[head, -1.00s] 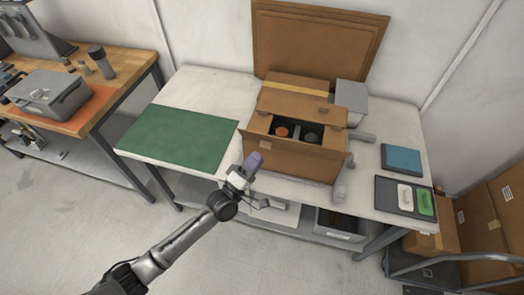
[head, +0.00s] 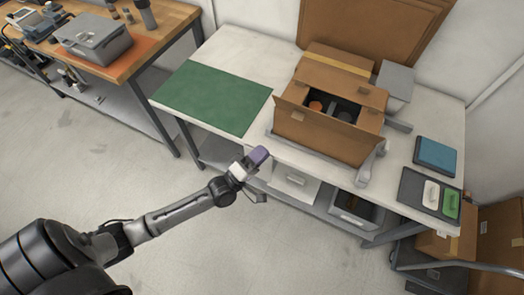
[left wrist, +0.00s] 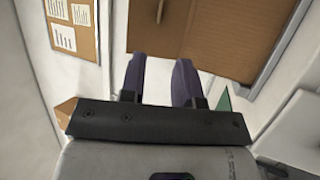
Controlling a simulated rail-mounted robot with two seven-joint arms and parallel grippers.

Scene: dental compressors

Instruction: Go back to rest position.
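My left gripper (head: 260,155) is in front of the white table's (head: 235,45) front edge in the head view, left of the open cardboard box (head: 318,136). In the left wrist view its two dark purple fingers (left wrist: 158,80) are apart with nothing visible between them. The gripper appears clear of the box and the green mat (head: 212,97). My right gripper is not in either view.
The box holds an orange-topped and a dark item. A grey fixture (head: 372,163) stands beside it. A blue box (head: 436,155) and a dark tray (head: 416,187) are at the table's right. A wooden workbench (head: 135,50) is at left. Open floor lies between.

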